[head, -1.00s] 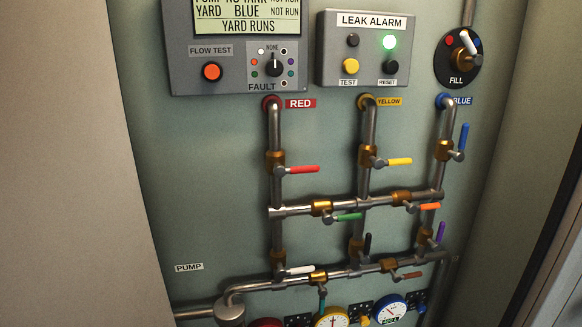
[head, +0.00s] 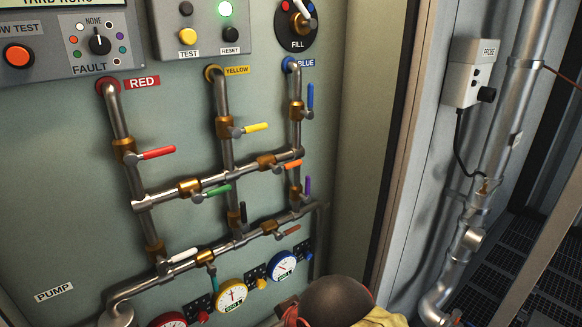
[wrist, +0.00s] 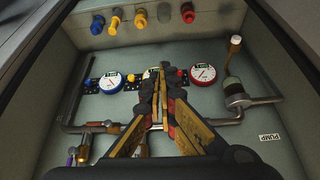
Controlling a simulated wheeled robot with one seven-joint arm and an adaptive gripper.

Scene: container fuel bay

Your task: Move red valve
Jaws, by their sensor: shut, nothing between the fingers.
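The red valve has a red lever (head: 158,153) on a brass body (head: 124,148), on the vertical pipe below the RED label (head: 142,82) in the head view. The lever sticks out to the right, across its pipe. In the wrist view, the red valve cannot be made out. My gripper (wrist: 161,72) shows there with its orange-and-black fingers together and nothing held. It is in front of the lower pipe and the gauges, between the blue gauge (wrist: 109,83) and the red gauge (wrist: 203,75).
Near the red valve are the yellow lever (head: 254,128), green lever (head: 218,190) and white lever (head: 183,255). Blue (head: 310,96), orange (head: 292,164) and purple (head: 307,187) levers stand right. A grey probe box (head: 472,73) and large pipe are beyond the panel's right edge.

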